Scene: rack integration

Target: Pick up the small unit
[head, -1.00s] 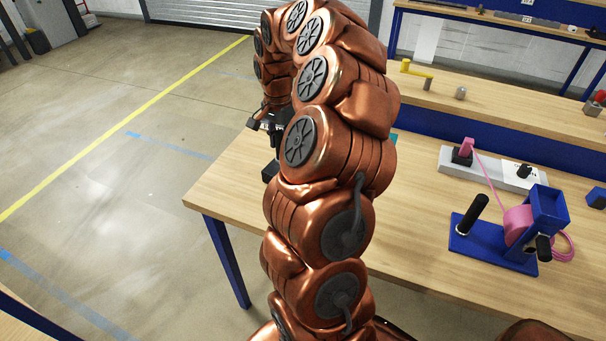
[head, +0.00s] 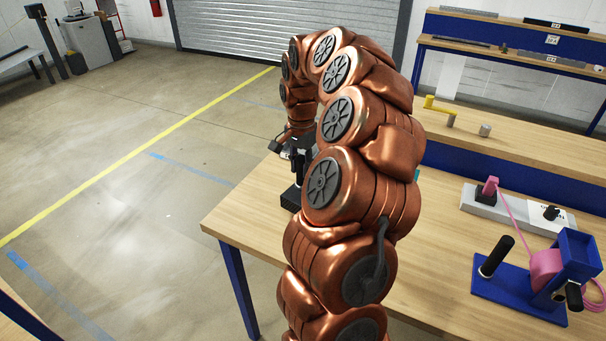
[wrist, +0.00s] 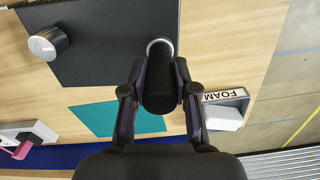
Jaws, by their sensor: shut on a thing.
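In the head view my gripper (head: 300,158) is partly hidden by my copper arm, over the table's far left part.
A teal patch (wrist: 105,118) and a white tray marked FOAM (wrist: 226,112) lie near the mat. A blue fixture with a pink reel (head: 520,287) and a grey strip with a pink plug (head: 480,203) stand on the table's right. The table's left edge borders open floor.

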